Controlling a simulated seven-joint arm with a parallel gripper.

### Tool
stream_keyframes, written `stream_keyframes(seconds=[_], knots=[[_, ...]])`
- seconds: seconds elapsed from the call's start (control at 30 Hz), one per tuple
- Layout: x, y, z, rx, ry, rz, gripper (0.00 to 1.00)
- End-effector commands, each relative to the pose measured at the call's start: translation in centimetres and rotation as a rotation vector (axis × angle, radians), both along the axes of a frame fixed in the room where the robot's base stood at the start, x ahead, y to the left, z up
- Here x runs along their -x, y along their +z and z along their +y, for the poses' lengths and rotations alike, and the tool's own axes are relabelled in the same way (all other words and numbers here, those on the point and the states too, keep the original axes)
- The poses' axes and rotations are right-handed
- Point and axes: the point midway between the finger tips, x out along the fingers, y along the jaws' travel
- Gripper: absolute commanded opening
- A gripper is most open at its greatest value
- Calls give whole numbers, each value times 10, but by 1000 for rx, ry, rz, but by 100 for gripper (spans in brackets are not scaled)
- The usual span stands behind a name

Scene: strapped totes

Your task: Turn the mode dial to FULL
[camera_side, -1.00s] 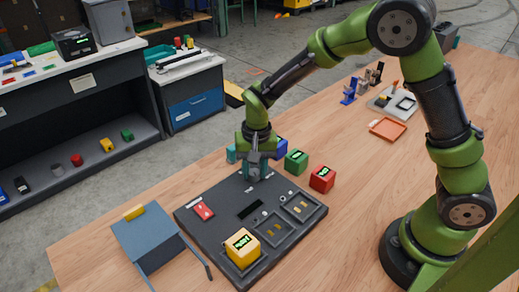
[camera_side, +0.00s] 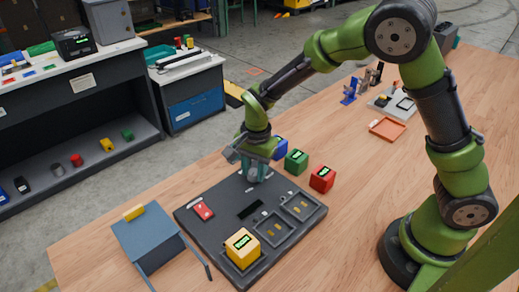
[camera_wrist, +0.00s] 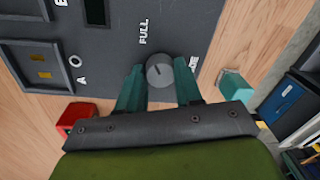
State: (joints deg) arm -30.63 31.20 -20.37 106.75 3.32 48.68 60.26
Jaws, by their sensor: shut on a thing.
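The mode dial (camera_wrist: 159,70) is a round grey knob on the dark panel (camera_wrist: 112,58). In the wrist view, the white word FULL (camera_wrist: 143,32) is printed beside it, and a second label is partly hidden by a finger. My gripper (camera_wrist: 160,84) has its two teal fingers on either side of the dial, shut on it. In the side view my gripper (camera_side: 257,176) is down at the panel's far edge and hides the dial. A short dark mark shows on the dial's face; its exact setting is hard to tell.
A yellow cube (camera_side: 242,250) sits in the panel's near recess; another recess (camera_side: 273,229) is empty. Blue (camera_side: 280,149), green (camera_side: 296,161) and red (camera_side: 322,179) cubes stand right of my gripper. A teal block (camera_wrist: 234,84) is close by. A blue-grey box (camera_side: 147,237) stands at left.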

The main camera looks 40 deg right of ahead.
Motion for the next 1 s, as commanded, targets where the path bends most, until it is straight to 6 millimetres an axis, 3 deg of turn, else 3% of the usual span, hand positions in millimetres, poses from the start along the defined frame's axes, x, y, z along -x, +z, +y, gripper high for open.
stream_keyframes(seconds=[0.43,0.47,0.6,1.0], knots=[[-1,2,0,-2,-13,-4,4],[-1,2,-1,-2,-13,-4,39],[-1,1,0,-1,-12,-2,60],[0,9,0,-1,-9,-3,60]])
